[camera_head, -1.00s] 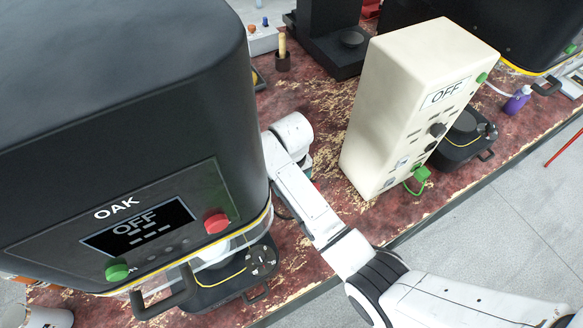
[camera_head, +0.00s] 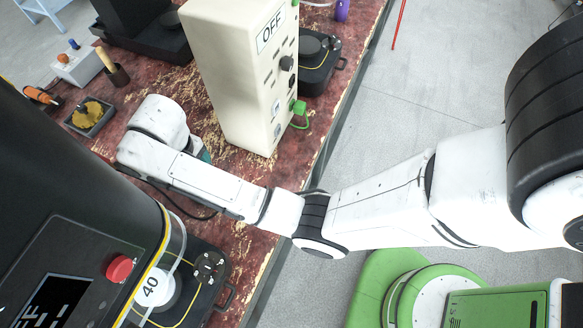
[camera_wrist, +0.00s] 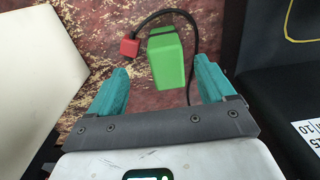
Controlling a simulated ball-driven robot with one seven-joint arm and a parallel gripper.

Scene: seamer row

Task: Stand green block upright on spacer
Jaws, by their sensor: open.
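The green block (camera_wrist: 172,65) shows in the wrist view ahead of my gripper (camera_wrist: 160,68), between the lines of its two teal fingers. The fingers are spread open, with clear gaps on both sides of the block. The block's larger face is toward the camera, with a darker green part at its far end. In the head view my arm hides the block, and only a bit of teal finger (camera_head: 205,156) shows. I cannot pick out the spacer for certain. A white round piece marked 40 (camera_head: 152,289) sits at the black seamer on the left.
A red piece (camera_wrist: 129,44) on a black cable lies just left of the block, and the cable curves behind the block. A cream control box (camera_head: 235,80) stands beyond my arm. A black machine with a white label (camera_wrist: 310,130) borders the right. Worn red bench surface (camera_wrist: 100,30) surrounds the block.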

